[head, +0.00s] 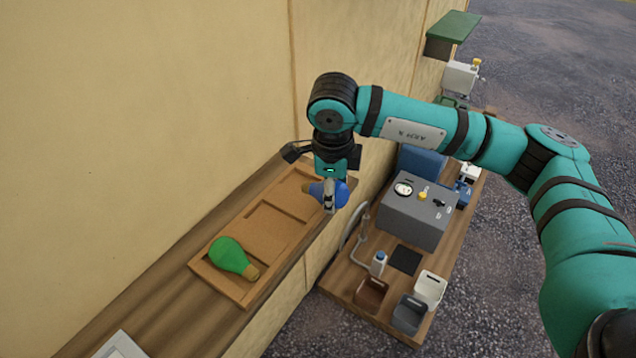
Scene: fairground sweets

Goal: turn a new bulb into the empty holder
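My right gripper (329,195) comes in from the right and points down over the far end of a wooden tray (216,279). It is shut on a blue bulb (341,193), with one finger in front of the bulb and the other hidden. The bulb lies sideways, its brass base to the left and its glass at the tray's right edge. Whether it touches the tray is unclear. A green bulb (229,254) lies in the tray's near end, base toward the lower right. The tray's middle (267,228) is bare. I cannot make out an empty holder. My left gripper is out of view.
The tray rests on a wooden shelf (160,310) along a cream wall (130,120). A white-edged panel (120,346) shows at the bottom left.

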